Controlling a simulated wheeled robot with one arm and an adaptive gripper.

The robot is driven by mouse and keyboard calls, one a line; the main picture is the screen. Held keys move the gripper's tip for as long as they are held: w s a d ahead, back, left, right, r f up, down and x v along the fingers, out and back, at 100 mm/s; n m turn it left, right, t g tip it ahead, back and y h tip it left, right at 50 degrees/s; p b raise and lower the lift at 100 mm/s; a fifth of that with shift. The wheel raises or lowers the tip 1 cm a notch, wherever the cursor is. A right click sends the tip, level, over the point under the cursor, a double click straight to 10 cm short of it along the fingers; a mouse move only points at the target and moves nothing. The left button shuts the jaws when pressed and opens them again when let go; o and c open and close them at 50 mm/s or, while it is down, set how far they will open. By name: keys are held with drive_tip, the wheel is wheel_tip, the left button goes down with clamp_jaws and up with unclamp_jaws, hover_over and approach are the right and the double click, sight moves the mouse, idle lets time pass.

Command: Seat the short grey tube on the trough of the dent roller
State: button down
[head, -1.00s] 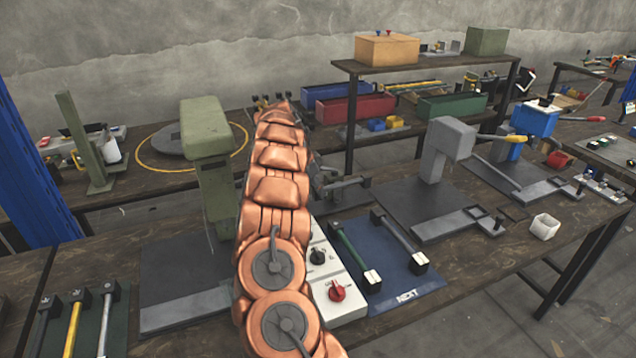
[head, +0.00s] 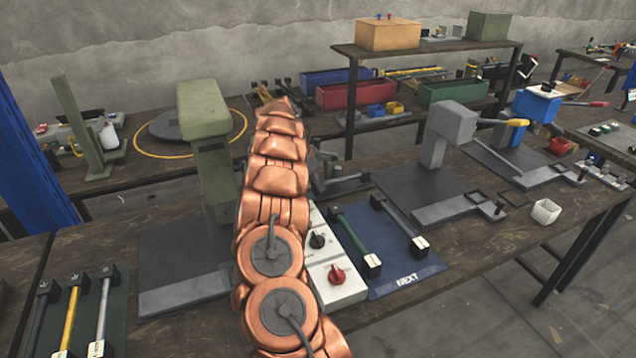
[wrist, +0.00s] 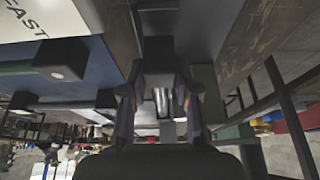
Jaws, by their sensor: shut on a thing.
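In the wrist view my gripper (wrist: 160,90) has its two dark fingers closed around a small pale-grey piece, which looks like the short grey tube (wrist: 162,102), seen nearly end-on. A dark block lies just beyond the fingers; I cannot tell whether the piece touches it. In the head view my copper arm hides the gripper and the tube. A dark-grey machine (head: 335,172) shows partly behind the arm; it may be the dent roller, but its trough cannot be made out.
A green press (head: 204,130) stands left of my arm. A white control box with a red knob (head: 336,275) is close on the right. Beyond it, a blue mat (head: 405,280) bears green and grey bars. A grey press (head: 448,135) stands farther right.

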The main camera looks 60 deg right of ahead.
drive_tip(key=shift+a+f+b, duration=0.1)
drive_tip(key=shift+f+b, duration=0.55)
drive_tip(key=shift+b, duration=0.25)
idle(0.4)
drive_tip(key=c, duration=0.8)
unclamp_jaws()
drive_tip(key=shift+o, duration=0.2)
drive_tip(key=shift+w+r, duration=0.1)
drive_tip(key=v, duration=1.1)
drive_tip(key=shift+a+r, duration=0.15)
drive_tip(key=shift+r, duration=0.25)
